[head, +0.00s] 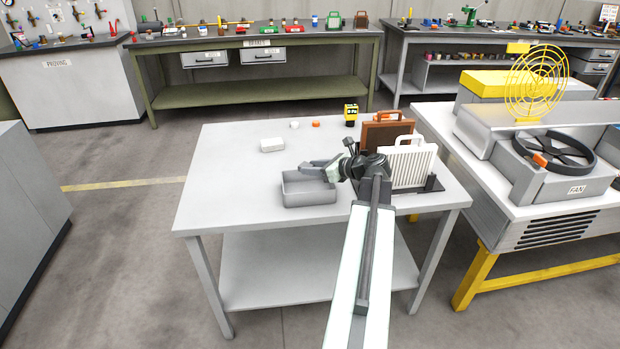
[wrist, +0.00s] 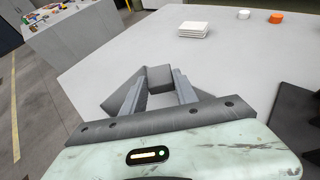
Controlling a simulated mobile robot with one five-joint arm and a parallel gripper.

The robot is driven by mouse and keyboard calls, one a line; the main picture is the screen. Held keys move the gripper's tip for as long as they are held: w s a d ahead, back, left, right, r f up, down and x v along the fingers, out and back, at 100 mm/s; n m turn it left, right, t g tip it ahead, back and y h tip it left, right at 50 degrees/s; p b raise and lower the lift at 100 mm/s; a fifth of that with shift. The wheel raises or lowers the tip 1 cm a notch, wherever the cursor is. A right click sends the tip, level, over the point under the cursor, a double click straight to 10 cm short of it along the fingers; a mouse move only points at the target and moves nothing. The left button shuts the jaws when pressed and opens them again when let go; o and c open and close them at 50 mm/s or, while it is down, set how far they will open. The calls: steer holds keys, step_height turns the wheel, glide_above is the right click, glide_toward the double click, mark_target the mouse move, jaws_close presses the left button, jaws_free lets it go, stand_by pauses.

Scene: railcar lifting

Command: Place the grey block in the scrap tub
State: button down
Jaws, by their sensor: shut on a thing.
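The scrap tub, taken to be the open grey tub (head: 308,190), stands on the light grey table near its middle. My gripper (head: 314,169) is over the back part of the tub in the head view. In the wrist view my gripper (wrist: 158,88) is shut on a grey block (wrist: 159,77), held between the fingertips. In the head view the block is hard to tell apart from the grey fingers. The tub's inside is partly hidden by the gripper, and I cannot clearly make out the tub in the wrist view.
A white stack (head: 272,146), a small white piece (head: 294,125), an orange piece (head: 316,124) and a yellow-black device (head: 351,115) are farther back. A brown panel (head: 385,134) and a white ribbed panel (head: 408,166) stand upright right of the tub. The table's left side is clear.

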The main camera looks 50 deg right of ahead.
steer(key=shift+f+b, duration=0.4)
steer(key=shift+f, duration=0.3)
steer(key=c, duration=0.9)
jaws_free()
steer(key=shift+c, duration=0.2)
steer(key=shift+r, duration=0.1)
steer(key=shift+r+p, duration=0.2)
steer(key=shift+p, duration=0.1)
steer(key=p+v, duration=0.5)
steer(key=v, duration=0.7)
steer(key=shift+r, duration=0.35)
